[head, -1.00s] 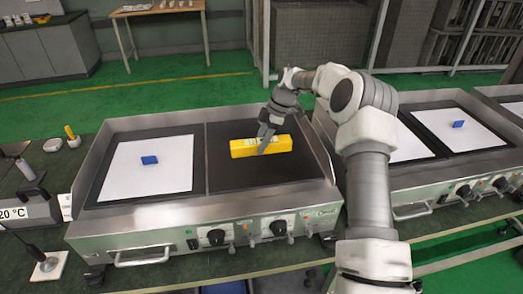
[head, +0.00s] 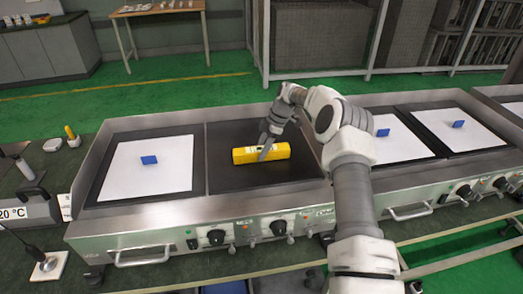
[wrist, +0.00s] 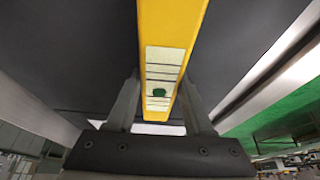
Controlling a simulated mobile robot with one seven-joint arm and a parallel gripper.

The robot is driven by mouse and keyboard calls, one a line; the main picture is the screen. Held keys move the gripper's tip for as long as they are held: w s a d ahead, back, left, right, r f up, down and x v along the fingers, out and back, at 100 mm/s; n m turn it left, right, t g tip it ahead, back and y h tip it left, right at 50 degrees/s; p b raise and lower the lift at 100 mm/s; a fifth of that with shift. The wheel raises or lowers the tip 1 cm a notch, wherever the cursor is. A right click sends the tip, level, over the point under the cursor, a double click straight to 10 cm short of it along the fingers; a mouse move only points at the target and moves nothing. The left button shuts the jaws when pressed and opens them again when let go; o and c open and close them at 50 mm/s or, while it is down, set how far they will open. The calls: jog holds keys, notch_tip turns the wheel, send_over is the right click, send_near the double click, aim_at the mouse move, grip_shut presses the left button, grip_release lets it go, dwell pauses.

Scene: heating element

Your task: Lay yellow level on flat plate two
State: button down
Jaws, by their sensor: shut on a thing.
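The yellow level (head: 244,156) is a long yellow bar, lying crosswise over the bare dark plate (head: 225,180) on the right half of the left griddle. My gripper (head: 265,154) is shut on the level near its middle and points down.
The left plate (head: 120,180) carries a white sheet with a blue block (head: 149,160). Another griddle at right has white sheets with blue blocks (head: 383,132) (head: 458,124). Raised metal walls edge the griddles. A probe stand (head: 46,264) is at lower left.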

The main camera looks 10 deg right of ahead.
jog(key=c, duration=0.7)
grip_release()
jog(key=shift+f, duration=0.15)
jog(key=shift+c, duration=0.2)
jog(key=o, duration=0.5)
jog(key=shift+c, duration=0.2)
